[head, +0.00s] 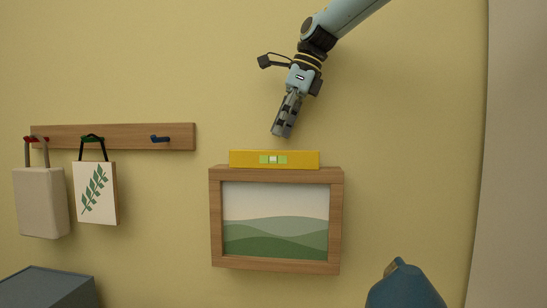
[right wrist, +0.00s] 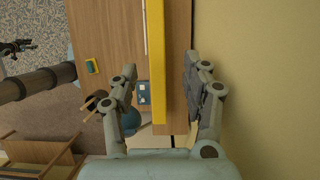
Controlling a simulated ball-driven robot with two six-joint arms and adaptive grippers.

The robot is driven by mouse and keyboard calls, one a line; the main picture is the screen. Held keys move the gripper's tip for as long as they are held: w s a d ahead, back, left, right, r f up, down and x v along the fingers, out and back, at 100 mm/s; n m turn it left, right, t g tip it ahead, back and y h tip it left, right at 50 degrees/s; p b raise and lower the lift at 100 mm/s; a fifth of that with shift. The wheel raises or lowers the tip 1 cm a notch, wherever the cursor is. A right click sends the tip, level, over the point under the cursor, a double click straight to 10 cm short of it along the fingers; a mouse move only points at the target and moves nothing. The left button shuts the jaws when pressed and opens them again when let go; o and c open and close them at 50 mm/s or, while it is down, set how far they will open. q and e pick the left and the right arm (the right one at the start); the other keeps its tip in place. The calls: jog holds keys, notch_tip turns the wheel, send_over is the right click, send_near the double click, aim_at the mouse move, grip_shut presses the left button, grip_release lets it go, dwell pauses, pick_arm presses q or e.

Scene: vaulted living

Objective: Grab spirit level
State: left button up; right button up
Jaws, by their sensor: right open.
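The spirit level (head: 300,159) is a yellow bar with a green vial in its middle. It lies level along the top edge of a wood-framed landscape picture (head: 217,220) on the wall. My right gripper (head: 281,131) hangs just above the level, pointing down, with a small gap between them. In the right wrist view the yellow level (right wrist: 157,60) runs lengthwise between the spread fingers of my right gripper (right wrist: 163,75), which is open and empty.
A wooden hook rail (head: 115,137) at the left holds a beige bag (head: 40,203) and a white bag with a leaf print (head: 107,208). A grey-blue box top (head: 50,288) shows at lower left. The wall right of the picture is bare.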

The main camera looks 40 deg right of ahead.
aim_at(274, 151)
jog(key=x, duration=0.2)
jog(key=p+x, duration=0.1)
jog(key=x, duration=0.1)
jog(key=p+x, duration=0.1)
jog(key=shift+s+f, duration=0.15)
jog(key=shift+f, duration=0.35)
jog(key=shift+a+f, duration=0.1)
jog(key=shift+f, duration=0.05)
jog(key=shift+c, duration=1.3)
grip_shut()
